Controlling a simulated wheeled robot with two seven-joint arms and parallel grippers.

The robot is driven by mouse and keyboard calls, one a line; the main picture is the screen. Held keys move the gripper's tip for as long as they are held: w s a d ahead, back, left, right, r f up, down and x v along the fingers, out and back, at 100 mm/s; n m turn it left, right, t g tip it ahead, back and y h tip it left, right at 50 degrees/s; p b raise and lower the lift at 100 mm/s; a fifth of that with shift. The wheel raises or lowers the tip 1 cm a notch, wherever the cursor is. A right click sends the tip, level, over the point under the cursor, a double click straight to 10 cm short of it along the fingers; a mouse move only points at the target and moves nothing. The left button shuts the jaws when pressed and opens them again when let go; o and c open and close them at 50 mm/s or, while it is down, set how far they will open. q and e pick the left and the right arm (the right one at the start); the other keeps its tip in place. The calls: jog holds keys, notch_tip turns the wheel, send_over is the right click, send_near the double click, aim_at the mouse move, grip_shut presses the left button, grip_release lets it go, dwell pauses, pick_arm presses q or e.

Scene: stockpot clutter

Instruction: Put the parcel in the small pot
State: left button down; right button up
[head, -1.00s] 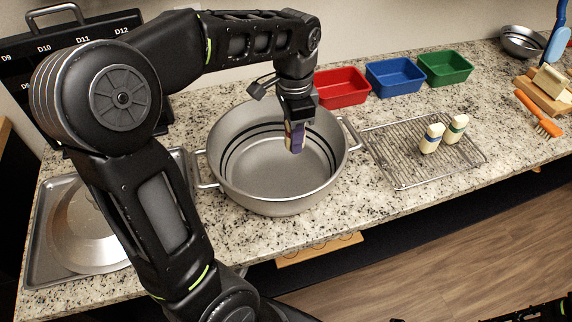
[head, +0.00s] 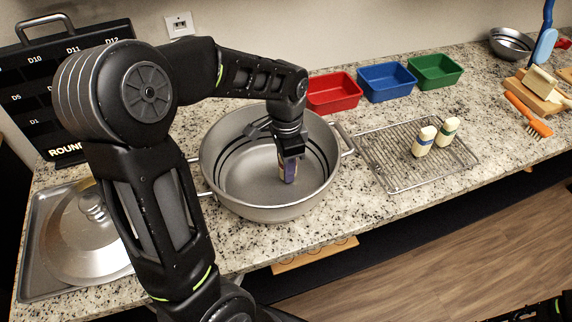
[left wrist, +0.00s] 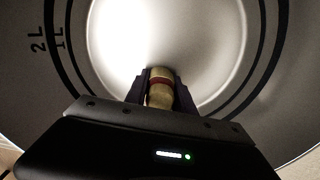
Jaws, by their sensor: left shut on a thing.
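The parcel (left wrist: 160,95) is a small cream block with a dark red band, seen in the left wrist view between my left gripper's fingers. My left gripper (head: 289,172) is shut on it and holds it down inside the wide grey metal pot (head: 265,213), above or at its floor; I cannot tell whether it touches. The pot's inner wall, with dark rings and litre marks, surrounds the gripper in the left wrist view (left wrist: 262,60). In the head view the gripper hides most of the parcel. My right gripper is not in view.
A wire rack (head: 390,178) right of the pot bears two cream blocks, one blue-banded (head: 424,141), one green-banded (head: 446,132). Red (head: 334,92), blue (head: 390,80) and green (head: 436,70) bins stand behind. A lid (head: 88,240) lies on a tray at left. A metal bowl (head: 511,44) stands far right.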

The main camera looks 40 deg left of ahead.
pick_arm(q)
jog(key=shift+f, duration=0.1)
jog(key=c, duration=1.1)
grip_release()
jog(key=shift+o, duration=0.2)
notch_tip(320, 180, up, 12)
jog(key=shift+r, duration=0.15)
